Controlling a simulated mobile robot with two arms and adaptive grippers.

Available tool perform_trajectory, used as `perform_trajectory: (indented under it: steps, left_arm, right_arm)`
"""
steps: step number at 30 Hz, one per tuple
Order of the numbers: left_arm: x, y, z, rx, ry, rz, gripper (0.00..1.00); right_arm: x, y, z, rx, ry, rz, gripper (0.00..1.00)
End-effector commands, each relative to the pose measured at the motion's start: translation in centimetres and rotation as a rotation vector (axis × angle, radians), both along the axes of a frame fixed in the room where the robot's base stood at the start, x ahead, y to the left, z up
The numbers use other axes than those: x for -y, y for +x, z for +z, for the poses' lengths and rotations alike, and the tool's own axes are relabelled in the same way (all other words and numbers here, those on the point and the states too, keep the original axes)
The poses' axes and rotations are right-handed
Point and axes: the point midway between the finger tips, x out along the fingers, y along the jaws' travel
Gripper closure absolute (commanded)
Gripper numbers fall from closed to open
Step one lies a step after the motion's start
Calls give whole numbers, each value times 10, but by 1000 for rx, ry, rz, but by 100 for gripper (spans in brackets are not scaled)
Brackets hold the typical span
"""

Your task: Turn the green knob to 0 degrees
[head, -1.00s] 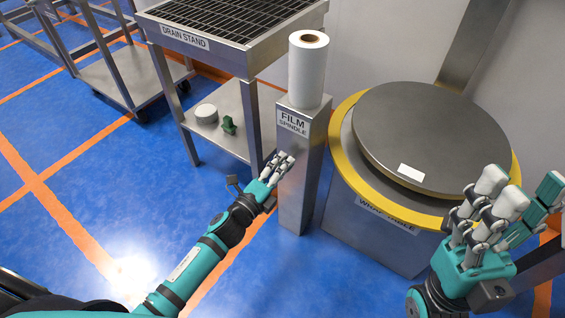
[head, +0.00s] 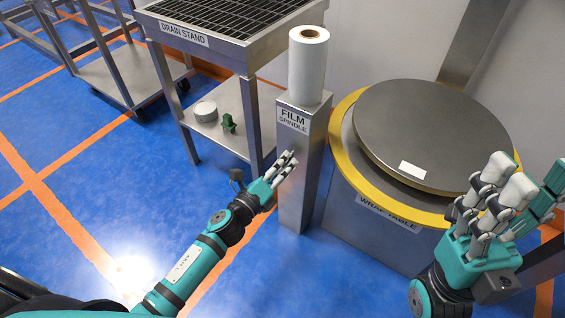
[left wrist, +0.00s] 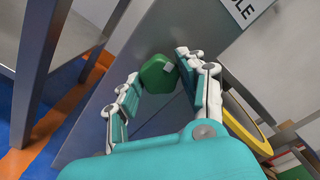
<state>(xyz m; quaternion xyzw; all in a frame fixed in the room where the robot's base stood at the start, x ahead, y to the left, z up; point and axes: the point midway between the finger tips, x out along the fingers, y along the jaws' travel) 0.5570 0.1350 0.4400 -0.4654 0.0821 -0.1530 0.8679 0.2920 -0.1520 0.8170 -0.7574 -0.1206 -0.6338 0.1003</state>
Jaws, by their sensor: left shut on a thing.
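The green knob (left wrist: 157,77) sits on the grey metal face of the film spindle post (left wrist: 130,50). It has a small pale grey mark at its upper right in the left wrist view. My left gripper (left wrist: 158,72) is shut on the knob, with fingers at its left and right sides. In the head view my left gripper (head: 284,163) is at the front of the film spindle post (head: 304,165), and the knob is hidden behind its fingers. My right gripper (head: 512,190) is open and empty at the lower right.
A roll of white film (head: 308,68) stands on the post. The round wrap table (head: 430,135) with a yellow rim is at the right. The drain stand (head: 225,55) is at the left; its lower shelf holds a white round item (head: 205,111) and a green item (head: 229,123).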

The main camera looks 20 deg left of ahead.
Motion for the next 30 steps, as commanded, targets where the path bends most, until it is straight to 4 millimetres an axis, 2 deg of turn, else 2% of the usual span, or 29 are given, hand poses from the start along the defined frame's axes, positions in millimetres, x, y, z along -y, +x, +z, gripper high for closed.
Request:
perform_trajectory:
  steps: [3, 5, 6, 9, 18, 30]
  left_arm:
    - [0, 0, 0, 0, 1, 1, 98]
    - [0, 0, -1, 20, 53, 1, 98]
    - [0, 0, 0, 23, 63, 1, 55]
    - [0, 0, 0, 21, 59, 1, 42]
    - [-1, -2, 0, 20, 59, 1, 42]
    - [-17, -45, -1, 19, 57, 1, 42]
  right_arm:
    - [0, 0, 0, 0, 0, 0, 60]
    - [0, 0, -4, -3, 0, 0, 60]
    - [0, 1, -2, -1, 0, 0, 60]
    - [0, 1, 0, 3, -1, -1, 60]
    - [0, 1, 2, 11, -1, 0, 60]
    - [0, 1, 1, 10, 0, -1, 60]
